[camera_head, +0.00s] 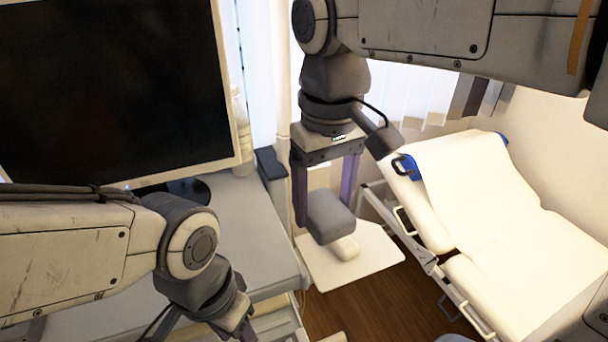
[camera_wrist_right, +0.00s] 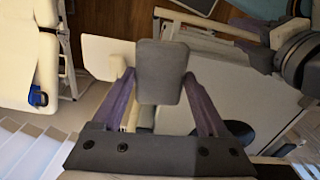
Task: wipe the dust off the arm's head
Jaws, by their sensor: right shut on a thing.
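My right gripper (camera_head: 328,212) hangs pointing down in the middle of the head view. Its two purple fingers are shut on a dark grey block (camera_head: 331,214). In the right wrist view the same block (camera_wrist_right: 162,72) sits between the fingertips. A small cream piece (camera_head: 346,248) shows just below the block; I cannot tell whether they touch. My left gripper is mostly cut off at the bottom of the head view. In the right wrist view its purple fingers (camera_wrist_right: 270,20) show apart, with nothing seen between them. I cannot make out dust or clearly identify the arm's head.
A white panel (camera_head: 318,275) lies below my right gripper. A large dark monitor (camera_head: 110,90) stands on the pale desk (camera_head: 235,235) at left. A cream examination bed (camera_head: 490,215) with metal rails stands at right. Wooden floor (camera_head: 385,305) shows between desk and bed.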

